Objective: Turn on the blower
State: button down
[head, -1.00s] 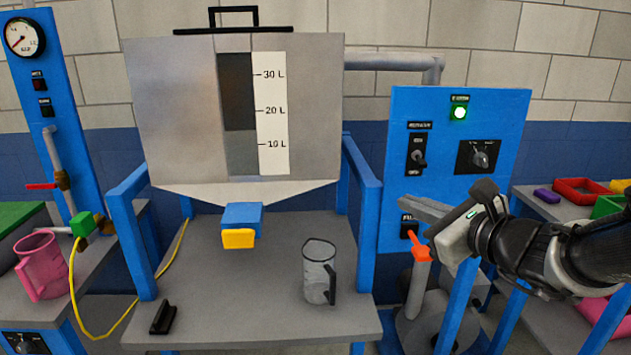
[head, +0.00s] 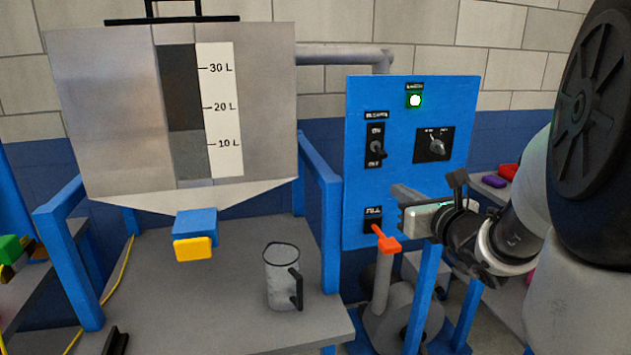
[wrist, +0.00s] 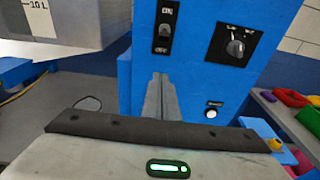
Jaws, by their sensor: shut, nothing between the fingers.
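The blue control panel (head: 412,222) stands right of the hopper. Its upper left carries a toggle switch (head: 377,148) on a black plate marked ON above and OFF below; its small title is hard to read. The switch also shows in the wrist view (wrist: 163,30); its position is hard to tell. Right of it is a rotary knob (head: 436,145), also in the wrist view (wrist: 235,47). My gripper (head: 400,194) is shut and empty in front of the panel, below the switch. Its fingertips (wrist: 157,77) point toward the panel, apart from the switch.
An orange-red lever (head: 386,240) sits at the panel's lower left, close below my gripper. A clear jug (head: 282,278) stands on the grey table (head: 235,325). The hopper (head: 105,110) hangs above it. A white round button (wrist: 211,113) is at the panel's lower right.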

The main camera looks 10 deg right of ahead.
aim_at(384, 155)
jog(key=w+f, duration=0.1)
jog(key=w, duration=0.7)
jog(key=shift+s+a+r, duration=0.1)
jog(key=shift+s+r, duration=0.05)
jog(key=shift+r, duration=0.8)
jog(key=shift+s+a+r, duration=0.1)
jog(key=shift+r, duration=0.85)
jog(key=r+g+p, duration=0.1)
jog(key=r+p, duration=0.1)
jog(key=p, duration=0.2)
jog(key=shift+s+p, duration=0.1)
jog(key=shift+p, duration=0.25)
jog(key=r+g+p, duration=0.1)
jog(key=g+p, duration=0.1)
jog(key=p, duration=0.5)
jog(key=shift+s, duration=0.1)
jog(key=shift+f+b, duration=0.55)
jog(key=shift+b, duration=0.2)
jog(key=shift+r, duration=0.1)
